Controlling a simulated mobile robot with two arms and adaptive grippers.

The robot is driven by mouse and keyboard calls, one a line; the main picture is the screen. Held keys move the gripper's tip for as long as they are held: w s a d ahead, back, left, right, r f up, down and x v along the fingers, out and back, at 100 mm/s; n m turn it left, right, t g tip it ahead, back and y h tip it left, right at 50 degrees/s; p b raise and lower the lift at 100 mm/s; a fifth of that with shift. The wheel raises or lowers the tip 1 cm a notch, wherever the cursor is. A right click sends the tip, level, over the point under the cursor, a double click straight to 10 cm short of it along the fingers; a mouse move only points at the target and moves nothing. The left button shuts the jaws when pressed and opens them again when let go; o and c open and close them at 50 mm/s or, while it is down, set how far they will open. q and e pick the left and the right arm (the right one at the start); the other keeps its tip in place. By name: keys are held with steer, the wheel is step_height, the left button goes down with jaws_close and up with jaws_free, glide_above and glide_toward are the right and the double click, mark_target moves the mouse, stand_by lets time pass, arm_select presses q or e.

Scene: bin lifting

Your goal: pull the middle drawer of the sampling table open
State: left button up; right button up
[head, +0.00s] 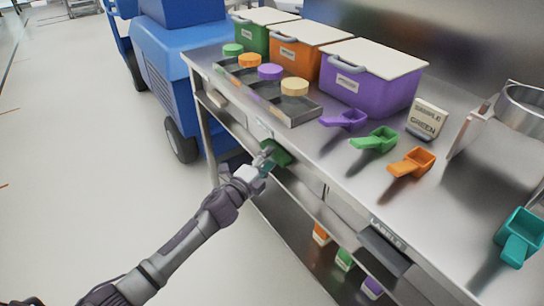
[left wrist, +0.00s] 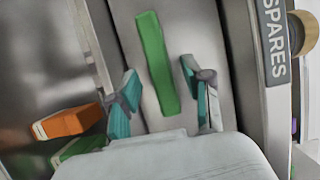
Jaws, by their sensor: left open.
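The sampling table (head: 330,150) is a steel bench with drawers under its top. The middle drawer's green handle (head: 277,152) shows in the head view, partly covered by my left gripper (head: 264,162). In the left wrist view the green handle (left wrist: 155,65) is a long bar on the grey drawer front (left wrist: 128,30). My left gripper (left wrist: 159,74) is open, its teal-padded fingers on either side of the bar. A gap shows between each finger and the bar; I cannot tell the depth. The drawer looks closed. My right gripper is not in view.
A dark handle (head: 384,247) is farther right. Lidded bins, a tray (head: 290,110) and several scoops stand on top. Small boxes sit on the lower shelf. Floor left (head: 80,150) is clear.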

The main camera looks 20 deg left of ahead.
arm_select(q)
steer(key=shift+x, duration=1.25)
jaws_close()
